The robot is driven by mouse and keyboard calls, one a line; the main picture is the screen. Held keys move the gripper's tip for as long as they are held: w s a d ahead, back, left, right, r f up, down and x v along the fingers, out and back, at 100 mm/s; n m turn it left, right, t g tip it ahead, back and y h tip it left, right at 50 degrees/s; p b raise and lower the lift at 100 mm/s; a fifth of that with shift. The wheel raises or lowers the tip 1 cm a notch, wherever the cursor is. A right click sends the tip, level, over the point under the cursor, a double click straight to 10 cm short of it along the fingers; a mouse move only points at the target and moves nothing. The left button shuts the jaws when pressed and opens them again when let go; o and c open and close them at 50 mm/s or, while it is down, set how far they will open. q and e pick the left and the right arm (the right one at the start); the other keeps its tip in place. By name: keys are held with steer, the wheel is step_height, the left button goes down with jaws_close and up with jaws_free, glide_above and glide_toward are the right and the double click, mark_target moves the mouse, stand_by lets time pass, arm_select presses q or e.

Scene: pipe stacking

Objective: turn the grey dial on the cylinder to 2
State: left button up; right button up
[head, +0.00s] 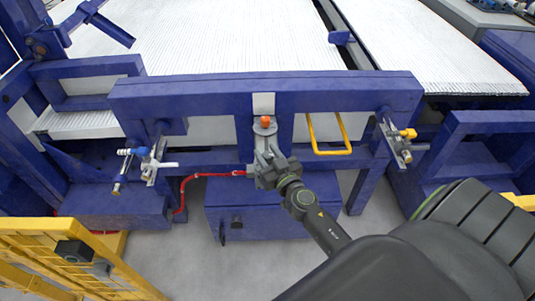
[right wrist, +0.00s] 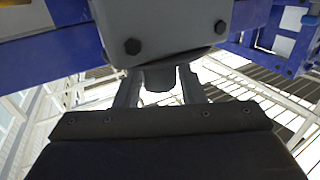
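The dial (right wrist: 159,78) shows in the right wrist view as a small dark grey knob under a grey bolted block (right wrist: 160,32). My right gripper (right wrist: 160,92) has one finger on each side of the dial, with bright background showing between the fingers below it. The fingers look open around the dial; whether either touches it is hard to tell. In the head view, my right gripper (head: 262,163) is at the grey cylinder (head: 265,130) with an orange top, in front of the blue frame. The dial is hidden there, and no numbers are readable. My left gripper is not in view.
A blue beam (head: 180,96) runs behind the cylinder. A yellow handle (head: 330,135) hangs to its right, and valve fittings sit on both sides (head: 150,163). A red hose (head: 205,174) runs left of the gripper. A yellow railing (head: 75,255) stands at the lower left.

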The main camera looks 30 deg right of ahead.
steer(key=c, duration=0.6)
